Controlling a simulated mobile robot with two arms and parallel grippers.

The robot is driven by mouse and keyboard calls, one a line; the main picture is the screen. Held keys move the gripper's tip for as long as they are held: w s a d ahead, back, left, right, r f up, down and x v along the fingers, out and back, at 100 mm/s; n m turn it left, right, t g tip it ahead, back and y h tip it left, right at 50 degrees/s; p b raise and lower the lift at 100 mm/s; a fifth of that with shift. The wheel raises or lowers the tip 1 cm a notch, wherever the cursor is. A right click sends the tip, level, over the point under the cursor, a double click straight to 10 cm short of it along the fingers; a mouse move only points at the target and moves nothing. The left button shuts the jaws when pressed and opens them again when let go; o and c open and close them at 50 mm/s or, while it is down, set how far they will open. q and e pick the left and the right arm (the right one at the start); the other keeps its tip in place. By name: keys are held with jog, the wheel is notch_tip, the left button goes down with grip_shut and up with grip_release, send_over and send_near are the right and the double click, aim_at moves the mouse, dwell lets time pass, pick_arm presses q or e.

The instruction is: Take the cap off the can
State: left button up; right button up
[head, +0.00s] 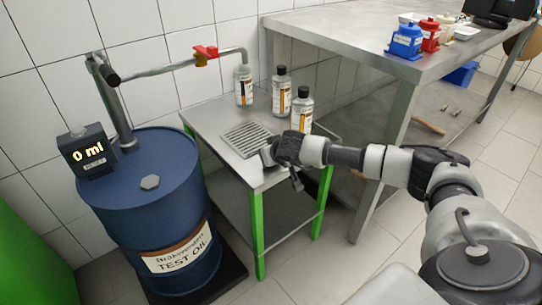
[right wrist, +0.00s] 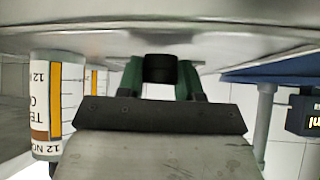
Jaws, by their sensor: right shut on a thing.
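My right gripper (head: 267,156) is low at the front of the small side table, beside the drain grate. In the right wrist view its green fingers (right wrist: 160,76) are shut on a small black cap (right wrist: 160,67), close to the metal table top. I cannot tell whether the cap touches the surface. A can (head: 243,88) stands under the spout at the back, with no black cap visible on it. Two more cans, one (head: 281,92) behind the other (head: 301,110), stand to its right with black caps on. My left gripper is out of view.
The side table (head: 205,122) has a drain grate (head: 247,138). A blue oil drum (head: 150,215) with a display (head: 90,153) reading 0 ml is at left. A pipe with a red valve (head: 205,52) runs above. A larger metal workbench (head: 345,40) is at right.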

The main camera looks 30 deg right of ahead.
jog(key=shift+f, duration=0.25)
jog(key=o, duration=1)
jog(key=shift+s, duration=0.1)
